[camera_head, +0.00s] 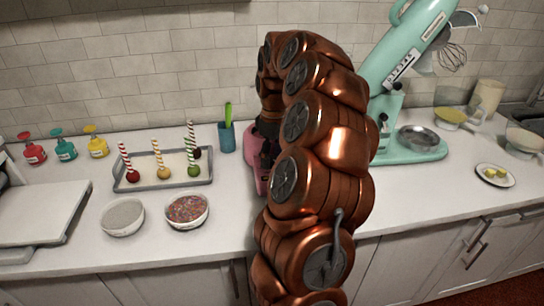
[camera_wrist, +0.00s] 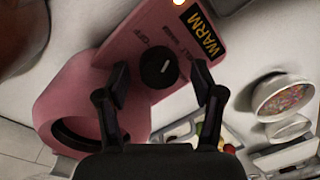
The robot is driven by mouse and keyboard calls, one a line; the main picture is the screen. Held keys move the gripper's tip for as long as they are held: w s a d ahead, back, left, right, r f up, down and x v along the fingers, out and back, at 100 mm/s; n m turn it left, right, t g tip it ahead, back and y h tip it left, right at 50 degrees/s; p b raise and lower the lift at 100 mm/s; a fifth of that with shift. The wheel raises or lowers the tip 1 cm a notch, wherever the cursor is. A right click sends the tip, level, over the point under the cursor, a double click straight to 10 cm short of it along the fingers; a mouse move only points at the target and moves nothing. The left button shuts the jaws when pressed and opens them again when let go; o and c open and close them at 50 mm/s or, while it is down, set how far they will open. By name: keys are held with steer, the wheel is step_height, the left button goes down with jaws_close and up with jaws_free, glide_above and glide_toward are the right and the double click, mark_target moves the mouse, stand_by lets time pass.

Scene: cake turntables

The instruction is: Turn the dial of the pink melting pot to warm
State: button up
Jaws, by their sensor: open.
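The pink melting pot (camera_wrist: 75,95) fills the left and middle of the wrist view. Its panel carries a round black dial (camera_wrist: 158,70) with a short white mark, small lettering beside it, and a yellow WARM label (camera_wrist: 197,30). My gripper (camera_wrist: 161,68) is open, with one black finger to each side of the dial in the picture. Gaps show between the fingers and the dial; how far the tips are from the panel is hard to tell. In the head view only a pink edge of the pot (camera_head: 261,172) shows beside my copper arm, which hides the rest.
A tray (camera_head: 135,185) of cake pops and two bowls, one with sprinkles (camera_head: 187,210), stand left of the pot. A mint stand mixer (camera_head: 415,150) is on the right.

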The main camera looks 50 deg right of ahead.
mark_target(272, 157)
step_height(272, 157, up, 12)
steer(key=shift+d, duration=0.35)
stand_by(0.4)
steer(key=shift+w+f, duration=0.1)
stand_by(0.4)
steer(key=s+a+f, duration=0.1)
steer(key=s+a, duration=0.1)
steer(key=a, duration=0.9)
steer(key=s+a, duration=0.2)
steer(key=a, duration=1)
steer(key=s+a+f+m, duration=0.1)
steer(key=s+a+f, duration=0.2)
steer(key=s, duration=0.3)
steer(key=s+a+f+m+g+p, duration=0.1)
steer(key=s+a+f, duration=0.3)
steer(key=s, duration=0.3)
steer(key=s+a+f, duration=0.3)
steer(key=s+f, duration=0.1)
steer(key=s, duration=0.3)
steer(key=shift+a+m+g+h, duration=0.25)
steer(key=shift+m+g+h, duration=0.05)
steer(key=shift+m+h, duration=0.1)
